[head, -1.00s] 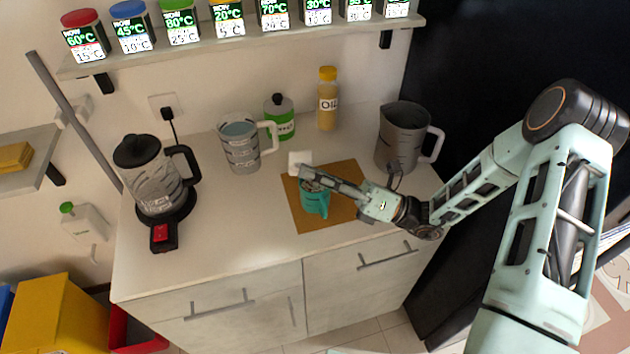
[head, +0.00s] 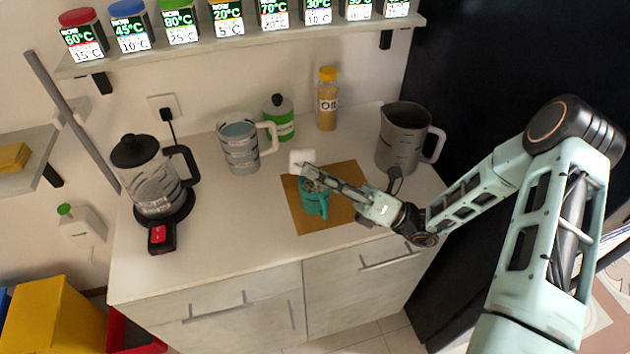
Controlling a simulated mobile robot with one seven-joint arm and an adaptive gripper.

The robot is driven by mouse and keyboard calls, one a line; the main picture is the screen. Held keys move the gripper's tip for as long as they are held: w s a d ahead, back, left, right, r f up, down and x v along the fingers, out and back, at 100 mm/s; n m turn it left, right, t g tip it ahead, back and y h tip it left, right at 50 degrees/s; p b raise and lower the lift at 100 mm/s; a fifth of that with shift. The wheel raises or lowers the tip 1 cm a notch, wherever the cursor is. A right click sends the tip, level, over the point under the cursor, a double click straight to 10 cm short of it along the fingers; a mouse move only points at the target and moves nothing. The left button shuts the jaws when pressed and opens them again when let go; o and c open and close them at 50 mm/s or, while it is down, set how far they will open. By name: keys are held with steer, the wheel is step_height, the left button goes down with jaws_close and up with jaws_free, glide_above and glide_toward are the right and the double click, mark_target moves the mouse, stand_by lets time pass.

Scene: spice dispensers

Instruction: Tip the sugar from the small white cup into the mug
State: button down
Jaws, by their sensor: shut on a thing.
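The small white cup (head: 297,158) is at the tip of my gripper (head: 306,170), which is shut on it. The cup is above the far left part of the brown mat (head: 343,208). The teal mug (head: 313,204) stands on the mat, just below the cup and gripper in the picture. My gripper's fingers hide part of the mug's rim. The inside of the cup and any sugar in it are too small to make out.
A grey pitcher (head: 398,140) stands right of the mat. A measuring jug (head: 238,147), a green bottle (head: 280,118) and an oil bottle (head: 327,100) stand behind. A kettle (head: 150,180) is at the left. The counter's front left (head: 225,225) is clear.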

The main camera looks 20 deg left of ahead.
steer(key=shift+w+d+r+m+y+b, duration=0.1)
steer(key=shift+d+r+m+y+b, duration=0.2)
steer(key=shift+r+y, duration=0.35)
stand_by(0.4)
steer(key=shift+w+d+r+m+t+y+p, duration=0.1)
steer(key=shift+d+r+m+t+y+p, duration=0.15)
steer(key=shift+r+y, duration=0.3)
steer(key=shift+w+d+r+m+t+y+p, duration=0.15)
steer(key=shift+r+t+y, duration=0.2)
steer(key=shift+r, duration=0.35)
